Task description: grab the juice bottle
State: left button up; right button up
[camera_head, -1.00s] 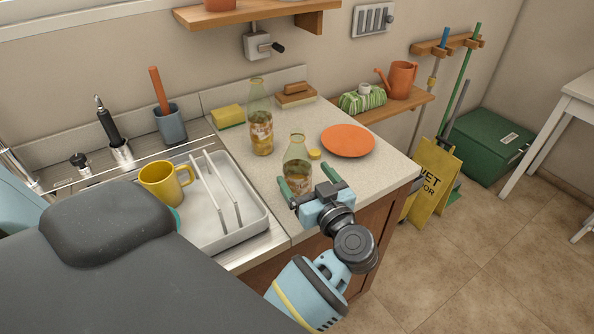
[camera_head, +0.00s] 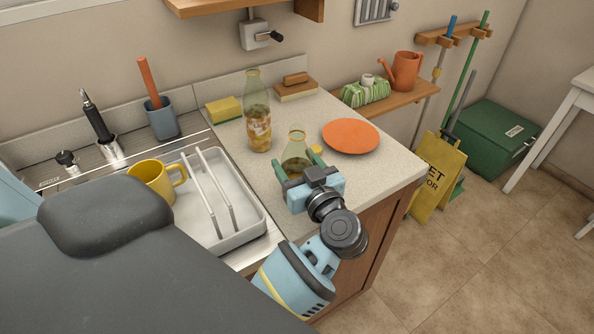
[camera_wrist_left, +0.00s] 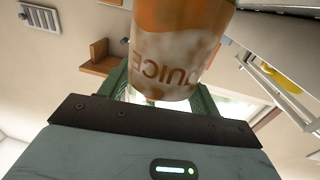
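The juice bottle (camera_head: 296,148), clear green-tinted with its neck showing, stands on the counter near its front. My left gripper (camera_head: 298,163) is low at this bottle, one green finger on each side, and hides its lower part. The fingers look spread, with no clear grip visible. In the left wrist view the bottle (camera_wrist_left: 180,50) fills the space in front of the palm, its orange and white label reading "JUICE" upside down. A second, similar bottle (camera_head: 257,122) with a label stands upright farther back. My right gripper is not in view.
An orange plate (camera_head: 351,136) lies right of the near bottle. A yellow sponge (camera_head: 224,110) and a wooden brush (camera_head: 296,90) are at the back. A white drying tray (camera_head: 245,228) and yellow mug (camera_head: 152,178) are left. Bare counter lies between the bottles.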

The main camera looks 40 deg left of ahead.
aim_at(296, 128)
pick_arm(q)
jog(key=c, duration=0.6)
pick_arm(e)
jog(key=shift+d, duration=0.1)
